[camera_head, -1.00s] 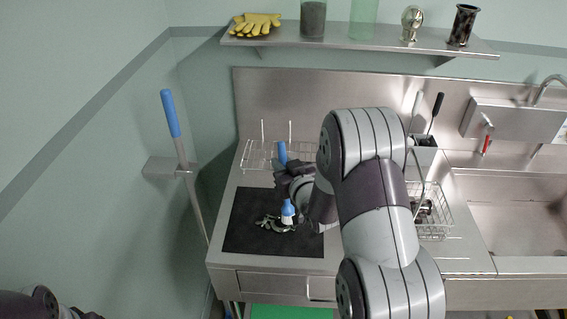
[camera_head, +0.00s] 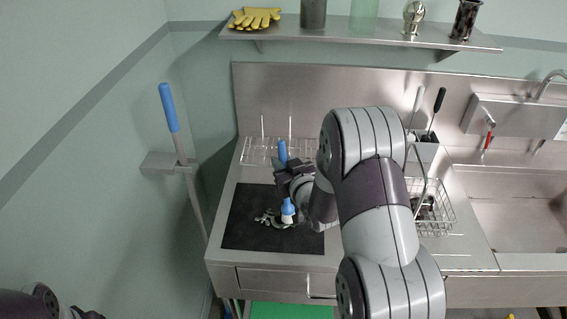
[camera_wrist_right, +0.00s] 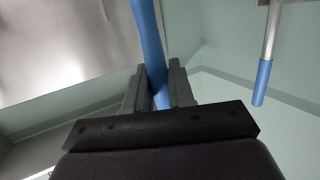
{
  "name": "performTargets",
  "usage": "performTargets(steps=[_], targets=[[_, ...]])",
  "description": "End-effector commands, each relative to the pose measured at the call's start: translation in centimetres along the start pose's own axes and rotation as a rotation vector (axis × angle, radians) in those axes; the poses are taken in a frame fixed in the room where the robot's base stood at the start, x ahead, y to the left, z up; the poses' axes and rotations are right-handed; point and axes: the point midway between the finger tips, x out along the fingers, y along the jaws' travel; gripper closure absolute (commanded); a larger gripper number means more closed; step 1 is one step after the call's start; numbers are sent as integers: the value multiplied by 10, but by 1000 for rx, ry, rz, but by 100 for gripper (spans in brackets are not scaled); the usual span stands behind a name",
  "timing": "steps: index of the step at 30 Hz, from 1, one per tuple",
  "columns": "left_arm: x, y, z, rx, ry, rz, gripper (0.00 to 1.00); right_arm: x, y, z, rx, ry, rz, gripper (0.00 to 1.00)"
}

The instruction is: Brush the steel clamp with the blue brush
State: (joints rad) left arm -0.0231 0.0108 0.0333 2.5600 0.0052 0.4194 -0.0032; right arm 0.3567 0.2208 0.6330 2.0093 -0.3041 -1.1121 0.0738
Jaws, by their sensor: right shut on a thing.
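The blue brush (camera_head: 288,207) is upright in my right gripper (camera_head: 284,172), which is shut on its blue handle. The handle also shows between the fingers in the right wrist view (camera_wrist_right: 150,50). The brush's lower end, blue with a pale tip, is at the steel clamp (camera_head: 268,217). The clamp lies on the black mat (camera_head: 240,228) and is partly hidden behind the brush. I cannot tell whether the bristles touch it. My left gripper is not clearly seen; only a dark part of my left arm shows at the lower left corner.
A wire rack (camera_head: 258,152) stands behind the mat. A wire basket (camera_head: 432,212) and a holder with black-handled tools (camera_head: 424,148) are to the right, beside the sink (camera_head: 515,215). A blue-handled tool (camera_head: 169,108) hangs on the left wall. A shelf (camera_head: 350,40) runs above.

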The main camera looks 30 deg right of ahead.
Motion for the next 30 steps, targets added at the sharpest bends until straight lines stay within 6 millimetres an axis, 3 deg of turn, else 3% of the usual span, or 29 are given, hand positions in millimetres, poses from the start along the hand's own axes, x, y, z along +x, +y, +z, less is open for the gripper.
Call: performTargets(steps=[16, 30], targets=[[8, 0, 1, 0, 0, 0, 57, 3, -2, 7, 0, 1, 0, 100], [14, 0, 2, 0, 0, 0, 57, 25, -20, 2, -1, 2, -1, 100]])
